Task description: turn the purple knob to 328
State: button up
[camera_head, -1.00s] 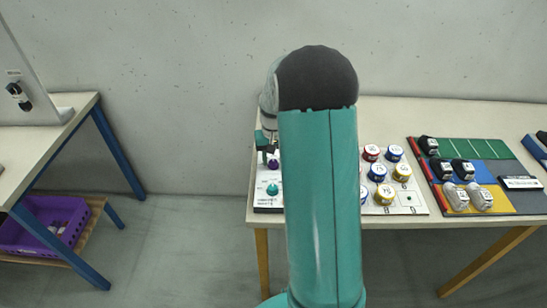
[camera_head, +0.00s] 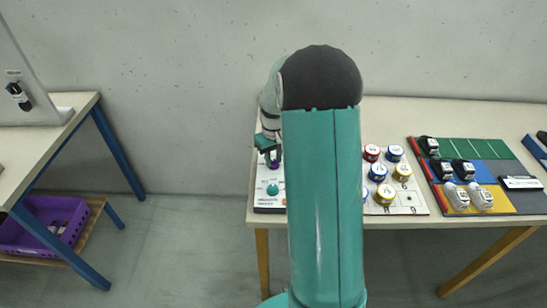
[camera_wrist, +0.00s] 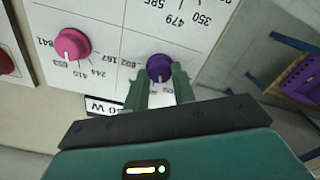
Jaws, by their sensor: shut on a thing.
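The purple knob (camera_wrist: 159,66) is on a white panel with printed numbers around it, among them 167, 479 and 350. It also shows small in the head view (camera_head: 273,165), just under my gripper (camera_head: 270,153). In the wrist view my gripper (camera_wrist: 160,76) has its two green fingers on either side of the knob, shut on it. The fingers hide the knob's near side. I cannot read the knob's pointer.
A pink knob (camera_wrist: 72,44) sits left of the purple one. A teal knob (camera_head: 272,189) is at the panel's front. A purple crate (camera_head: 42,226) is below the left table.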

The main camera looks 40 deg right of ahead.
aim_at(273, 162)
jog(key=shift+n, duration=1.8)
jog(key=o, duration=1)
jog(key=shift+r, duration=0.1)
notch_tip(273, 162, up, 14)
